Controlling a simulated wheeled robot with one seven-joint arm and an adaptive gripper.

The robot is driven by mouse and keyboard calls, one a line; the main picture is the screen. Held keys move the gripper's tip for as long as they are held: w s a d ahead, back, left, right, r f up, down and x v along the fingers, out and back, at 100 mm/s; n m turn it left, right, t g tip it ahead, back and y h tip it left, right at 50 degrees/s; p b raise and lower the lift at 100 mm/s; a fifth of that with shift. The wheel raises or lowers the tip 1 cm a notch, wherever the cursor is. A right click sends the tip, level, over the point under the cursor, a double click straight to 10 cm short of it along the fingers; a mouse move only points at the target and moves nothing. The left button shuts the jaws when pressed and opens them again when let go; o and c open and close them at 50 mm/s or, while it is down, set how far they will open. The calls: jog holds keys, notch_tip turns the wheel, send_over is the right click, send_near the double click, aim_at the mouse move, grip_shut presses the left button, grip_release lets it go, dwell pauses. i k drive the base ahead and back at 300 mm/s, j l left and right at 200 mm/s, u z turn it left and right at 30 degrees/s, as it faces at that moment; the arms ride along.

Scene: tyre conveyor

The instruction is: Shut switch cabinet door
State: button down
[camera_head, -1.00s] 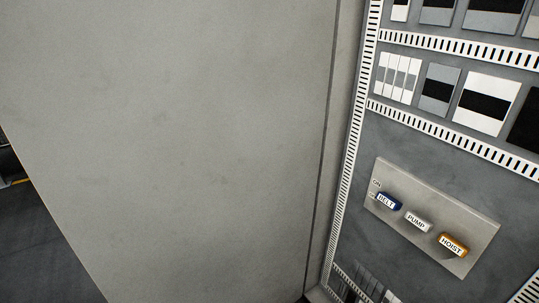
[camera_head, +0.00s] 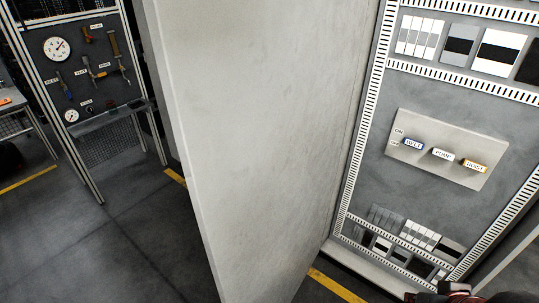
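The switch cabinet door (camera_head: 255,130) is a tall plain grey panel standing wide open. It meets the left side of the cabinet (camera_head: 362,150), and its free edge faces me on the left. The cabinet's inside is exposed, with a switch plate (camera_head: 450,150) carrying a blue BELT switch (camera_head: 412,145), a white PUMP switch (camera_head: 442,154) and an orange HOIST switch (camera_head: 474,166). My gripper's fingers are not seen. Dark and red parts, which may be my arm, show at the bottom right edge, apart from the door in the picture.
A tool board (camera_head: 90,70) with gauges and hanging tools stands at the back left, with a shelf (camera_head: 110,115) below it. A table (camera_head: 15,105) is at the far left. The dark floor (camera_head: 120,235) left of the door is clear. A yellow floor line (camera_head: 335,285) runs near the cabinet's base.

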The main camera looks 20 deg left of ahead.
aim_at(258, 93)
jog(key=k+j+z, duration=0.1)
jog(key=j, duration=0.3)
jog(key=j+z, duration=0.15)
jog(key=j, duration=0.25)
jog(key=k+j+z, duration=0.1)
jog(key=j, duration=0.25)
jog(key=k+j+z, duration=0.1)
jog(key=j, duration=0.25)
jog(key=k+j+z, duration=0.1)
jog(key=k+j, duration=0.15)
jog(key=k+j+z, duration=0.15)
jog(key=j, duration=0.65)
jog(key=i+j+z, duration=0.1)
jog(key=j, duration=0.3)
